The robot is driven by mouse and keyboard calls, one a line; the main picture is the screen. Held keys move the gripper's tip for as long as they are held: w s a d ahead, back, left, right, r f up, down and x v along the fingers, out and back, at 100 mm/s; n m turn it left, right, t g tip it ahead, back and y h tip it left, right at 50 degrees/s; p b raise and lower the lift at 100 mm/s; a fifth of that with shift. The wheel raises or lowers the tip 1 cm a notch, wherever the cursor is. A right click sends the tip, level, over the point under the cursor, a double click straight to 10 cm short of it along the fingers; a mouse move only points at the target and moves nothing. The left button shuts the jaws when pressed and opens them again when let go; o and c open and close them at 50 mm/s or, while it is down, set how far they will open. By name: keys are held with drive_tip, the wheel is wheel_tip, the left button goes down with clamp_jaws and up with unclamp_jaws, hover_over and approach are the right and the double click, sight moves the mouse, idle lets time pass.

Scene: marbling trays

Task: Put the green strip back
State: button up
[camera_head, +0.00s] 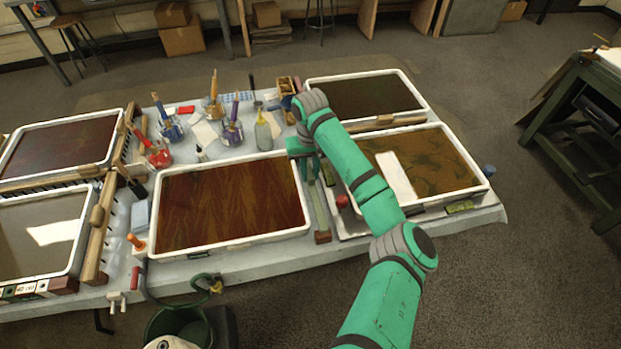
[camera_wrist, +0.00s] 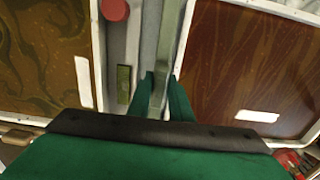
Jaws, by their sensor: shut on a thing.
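My gripper (camera_head: 305,158) is at the far part of the gap between the red-brown marbling tray (camera_head: 228,247) and the olive-brown marbling tray (camera_head: 478,187). In the wrist view my gripper (camera_wrist: 163,85) is shut on a long, narrow grey-green strip (camera_wrist: 176,40), whose held part lies between the fingers. In the head view the strip (camera_head: 319,207) runs from my gripper toward the near table edge. I cannot tell whether it touches the table. A small olive-green block (camera_wrist: 124,84) lies beside the gripper in the wrist view.
A red knob (camera_head: 342,201) stands right of the strip; a brown block (camera_head: 322,237) is at the strip's near end. Bottles and brush pots, such as the clear bottle (camera_head: 263,133), stand to the left. A dark tray (camera_head: 417,97) lies behind. My arm hides part of the right tray.

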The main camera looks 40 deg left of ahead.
drive_tip(key=shift+w+f, duration=0.15)
drive_tip(key=shift+f, duration=1.5)
drive_tip(key=o, duration=0.9)
drive_tip(key=shift+f, duration=0.15)
wheel_tip(320, 180, up, 12)
drive_tip(key=shift+r, duration=0.2)
